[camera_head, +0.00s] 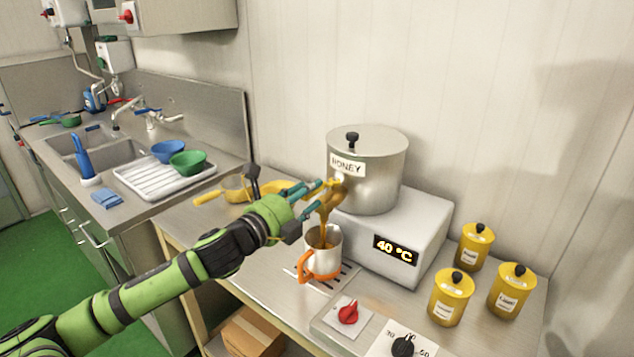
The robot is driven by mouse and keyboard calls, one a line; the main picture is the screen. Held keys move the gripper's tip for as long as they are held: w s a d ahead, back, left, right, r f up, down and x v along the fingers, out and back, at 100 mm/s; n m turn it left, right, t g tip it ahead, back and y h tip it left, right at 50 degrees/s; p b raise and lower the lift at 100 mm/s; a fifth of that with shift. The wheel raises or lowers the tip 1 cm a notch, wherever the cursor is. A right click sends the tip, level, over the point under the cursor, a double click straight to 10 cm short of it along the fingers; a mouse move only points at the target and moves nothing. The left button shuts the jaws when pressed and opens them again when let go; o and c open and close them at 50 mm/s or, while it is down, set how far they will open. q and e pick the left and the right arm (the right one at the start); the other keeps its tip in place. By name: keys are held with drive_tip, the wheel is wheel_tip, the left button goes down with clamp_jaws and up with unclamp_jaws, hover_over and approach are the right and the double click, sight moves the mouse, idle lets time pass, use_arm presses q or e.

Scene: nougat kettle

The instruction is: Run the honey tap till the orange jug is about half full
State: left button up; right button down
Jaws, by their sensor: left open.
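The honey pot (372,165) is a lidded steel kettle labelled HONEY, on a white heater base (420,225) whose display reads 40 °C. A brown stream of honey (324,225) falls from its tap (337,188) into the jug (324,262). The jug is silvery with an orange handle and orange lower edge, upright under the tap. Honey shows inside it near the top, but the exact level is hard to judge. My left gripper (322,195) is open, its fingers at the tap, partly hiding it. Whether they touch it is unclear. My right gripper is out of view.
Three yellow canisters (452,297) stand at the right of the table. A red knob (347,312) and a black dial (403,346) sit at the front. Yellow utensils (236,190) lie behind my left arm. A sink counter with a white drying rack (150,180) is at the left.

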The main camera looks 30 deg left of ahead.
sight(322, 186)
use_arm(q)
drive_tip(key=w+p, duration=0.1)
drive_tip(key=w, duration=0.2)
drive_tip(key=shift+w, duration=0.4)
drive_tip(key=shift+w+d, duration=0.15)
drive_tip(key=shift+w, duration=0.05)
drive_tip(key=shift+c, duration=0.4)
clamp_jaws()
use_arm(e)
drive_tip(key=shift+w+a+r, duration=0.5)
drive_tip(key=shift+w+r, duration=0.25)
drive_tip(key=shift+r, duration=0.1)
